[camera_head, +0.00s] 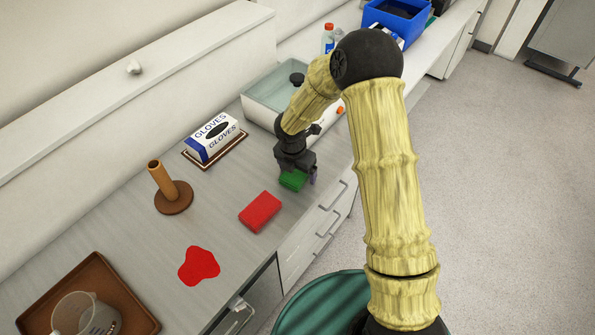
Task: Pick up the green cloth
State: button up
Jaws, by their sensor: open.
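The green cloth (292,181) lies on the grey counter near its front edge, partly hidden under my gripper. My gripper (297,174) points down right over the cloth, its fingers at or just above it. The gripper is open. I cannot tell whether the fingers touch the cloth, since the gripper body covers its back part.
A red spill (199,265) is on the counter. A glove box (213,138), a wooden post on a round base (170,190) and a brown tray (72,280) with a clear jug (88,316) stand around it.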

aim_at(297, 171)
dwell(0.5)
jog(key=c, duration=1.1)
jog(key=shift+o, duration=0.2)
notch_tip(297, 171, up, 10)
jog(key=shift+f+b, duration=0.25)
jog(key=shift+b, duration=0.1)
jog(key=shift+r, duration=0.25)
jog(key=shift+o, duration=0.7)
jog(key=shift+c, duration=0.3)
